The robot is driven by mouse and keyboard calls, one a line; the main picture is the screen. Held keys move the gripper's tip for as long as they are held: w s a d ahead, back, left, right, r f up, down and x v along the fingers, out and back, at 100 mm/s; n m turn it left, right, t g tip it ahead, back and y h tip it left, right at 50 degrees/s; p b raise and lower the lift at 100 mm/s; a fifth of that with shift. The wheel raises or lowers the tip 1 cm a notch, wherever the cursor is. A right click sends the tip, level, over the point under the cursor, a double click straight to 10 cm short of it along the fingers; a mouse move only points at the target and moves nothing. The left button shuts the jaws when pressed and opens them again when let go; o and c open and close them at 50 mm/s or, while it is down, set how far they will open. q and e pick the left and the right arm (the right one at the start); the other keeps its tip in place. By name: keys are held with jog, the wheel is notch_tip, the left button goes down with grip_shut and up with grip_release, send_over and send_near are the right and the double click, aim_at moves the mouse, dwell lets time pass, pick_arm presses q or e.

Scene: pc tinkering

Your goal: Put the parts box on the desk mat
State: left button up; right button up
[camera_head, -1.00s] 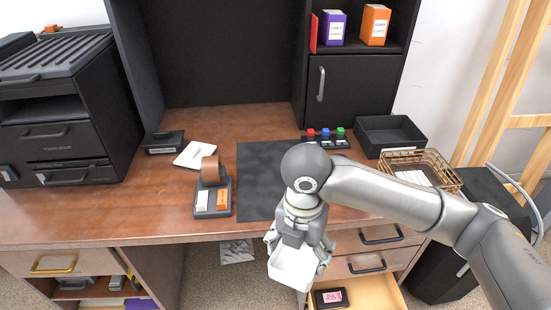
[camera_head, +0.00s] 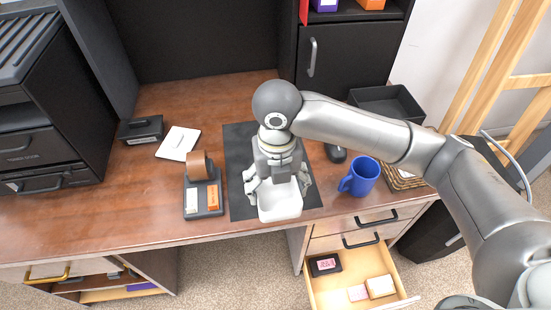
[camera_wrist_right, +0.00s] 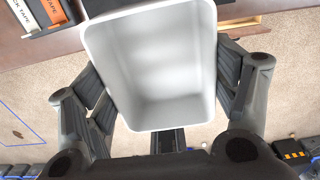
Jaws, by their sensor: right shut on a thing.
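The white, open-topped parts box (camera_head: 280,203) is held in my right gripper (camera_head: 277,187), with fingers on both sides of it. In the right wrist view the box (camera_wrist_right: 150,70) shows empty, between the fingers. The black desk mat (camera_head: 238,152) lies in the middle of the wooden desk, partly covered by my arm and the box. The box appears over the mat's front part, near the desk's front edge; I cannot tell whether it touches the mat. My left gripper is not in view.
A tape dispenser (camera_head: 203,190) stands just left of the mat. A blue mug (camera_head: 361,176) and a dark mouse (camera_head: 336,153) are to the right. An open drawer (camera_head: 345,289) with small items juts out below the desk at the right.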

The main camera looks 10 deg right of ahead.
jog(key=w+d+f, duration=0.1)
jog(key=w, duration=0.2)
jog(key=w+d+f, duration=0.1)
jog(key=w, duration=0.1)
jog(key=shift+w+d+f, duration=0.2)
jog(key=shift+d+f, duration=0.1)
jog(key=w+f, duration=0.1)
jog(key=w+d+f, duration=0.1)
jog(key=w+f, duration=0.2)
jog(key=f, duration=0.1)
jog(key=shift+w+d+p, duration=0.25)
jog(key=shift+d+p, duration=0.05)
jog(key=shift+d, duration=0.05)
jog(key=shift+w+d+f, duration=0.2)
jog(key=shift+w+f, duration=0.25)
jog(key=shift+f, duration=0.2)
jog(key=shift+f+p, duration=0.3)
jog(key=shift+f, duration=1.3)
jog(key=shift+f, duration=0.15)
jog(key=o, duration=1.1)
notch_tip(320, 180, up, 12)
jog(key=shift+r+b, duration=0.2)
jog(key=shift+b, duration=0.25)
